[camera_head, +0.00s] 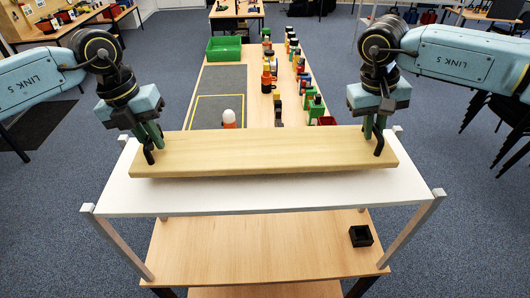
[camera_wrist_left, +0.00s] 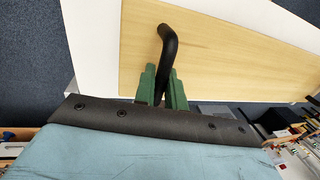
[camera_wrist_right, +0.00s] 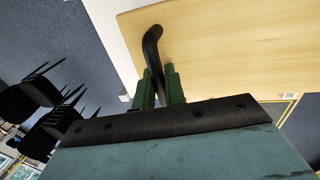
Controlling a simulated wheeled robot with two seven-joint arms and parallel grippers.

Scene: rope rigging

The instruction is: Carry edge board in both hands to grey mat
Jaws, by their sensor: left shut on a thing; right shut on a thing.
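The edge board (camera_head: 265,152) is a long pale wooden plank with a black handle near each end. It spans from left to right over the white shelf top in the head view; whether it touches that shelf I cannot tell. My left gripper (camera_head: 149,146) is shut on the board's left handle, which also shows in the left wrist view (camera_wrist_left: 168,45). My right gripper (camera_head: 376,139) is shut on the right handle, seen in the right wrist view (camera_wrist_right: 152,45). The grey mat (camera_head: 222,79) lies on the long table beyond the board, left of centre, with a yellow outlined area at its near part.
A white-topped shelf (camera_head: 120,196) with raised corner posts stands in front of me, a small black box (camera_head: 361,236) below it. An orange and white object (camera_head: 229,118) stands by the mat's near end. A green crate (camera_head: 223,49) stands behind the mat; several tools line the table's right side.

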